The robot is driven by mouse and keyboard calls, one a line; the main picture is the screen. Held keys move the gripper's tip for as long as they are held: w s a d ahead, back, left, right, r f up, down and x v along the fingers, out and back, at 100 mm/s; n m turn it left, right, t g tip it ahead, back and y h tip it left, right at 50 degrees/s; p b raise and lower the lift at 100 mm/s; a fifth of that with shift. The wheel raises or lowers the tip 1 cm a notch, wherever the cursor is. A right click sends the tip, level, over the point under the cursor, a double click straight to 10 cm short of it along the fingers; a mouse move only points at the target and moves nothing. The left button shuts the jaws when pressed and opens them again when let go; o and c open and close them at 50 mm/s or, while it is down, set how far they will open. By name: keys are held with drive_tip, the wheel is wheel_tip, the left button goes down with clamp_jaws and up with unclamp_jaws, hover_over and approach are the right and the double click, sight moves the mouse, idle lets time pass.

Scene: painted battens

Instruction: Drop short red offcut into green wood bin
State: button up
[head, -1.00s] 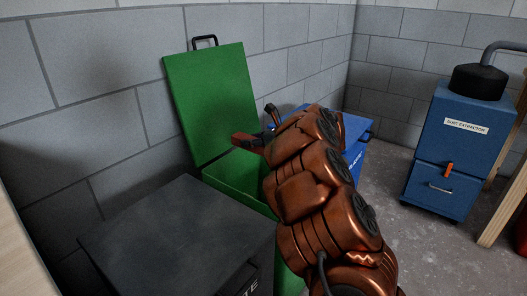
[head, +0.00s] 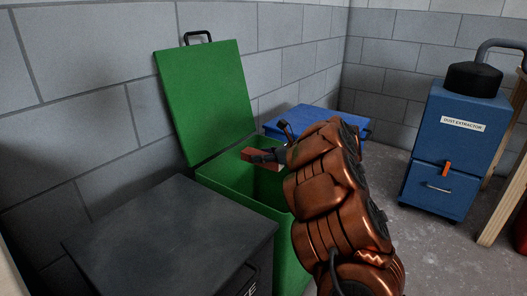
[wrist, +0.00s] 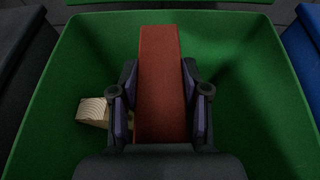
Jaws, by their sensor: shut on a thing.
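The short red offcut (wrist: 160,75) is a reddish-brown block, held lengthwise between the two fingers of my gripper (wrist: 160,100) in the wrist view. In the head view the red offcut (head: 259,156) shows at the end of my gripper (head: 270,155), over the bin's opening. The green wood bin (head: 237,193) stands with its lid (head: 205,95) raised against the wall. In the wrist view the green bin's wall (wrist: 65,55) surrounds the offcut on several sides. A pale wood piece (wrist: 91,111) lies inside the bin, left of my gripper.
A dark grey closed bin (head: 165,235) stands left of the green bin. A blue bin (head: 305,118) with its lid down stands on the far side. A blue dust extractor (head: 455,150) stands at the right, with bare floor before it.

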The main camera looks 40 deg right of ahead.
drive_tip(key=shift+f, duration=0.45)
drive_tip(key=o, duration=1.3)
drive_tip(key=shift+c, duration=0.2)
drive_tip(key=shift+s, duration=0.1)
drive_tip(key=v, duration=1.2)
drive_tip(key=shift+d, duration=0.1)
